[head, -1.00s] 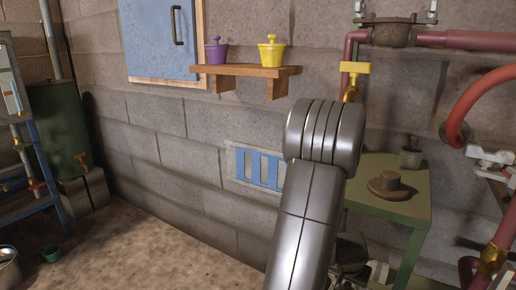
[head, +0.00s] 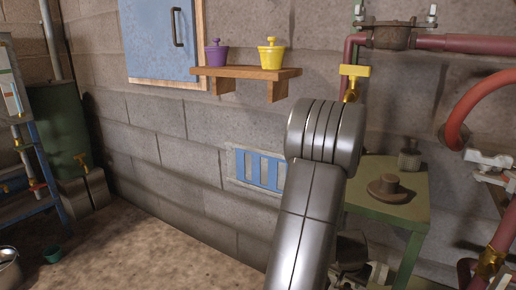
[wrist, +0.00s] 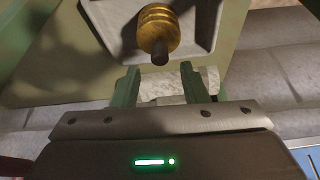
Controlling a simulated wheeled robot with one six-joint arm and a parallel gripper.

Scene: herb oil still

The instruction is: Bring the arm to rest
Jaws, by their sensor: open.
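My arm shows in the head view as a grey metal limb rising to a rounded joint, with the wall behind it. My gripper (wrist: 160,88) shows in the wrist view with two green fingers spread apart and nothing held between them. A pale speckled piece shows at the fingers; I cannot tell what it is. A brass ringed knob (wrist: 158,30) on a pale square plate (wrist: 108,30) lies beyond the fingertips, apart from them. In the head view the gripper itself cannot be made out clearly.
A green table (head: 410,212) with a brown hat-shaped lid (head: 390,188) and a small grey pot (head: 409,160) stands right of my arm. A wooden shelf (head: 245,71) holds a purple pot (head: 215,55) and a yellow pot (head: 271,56). Red pipes (head: 470,43) run at right. Floor at left is mostly clear.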

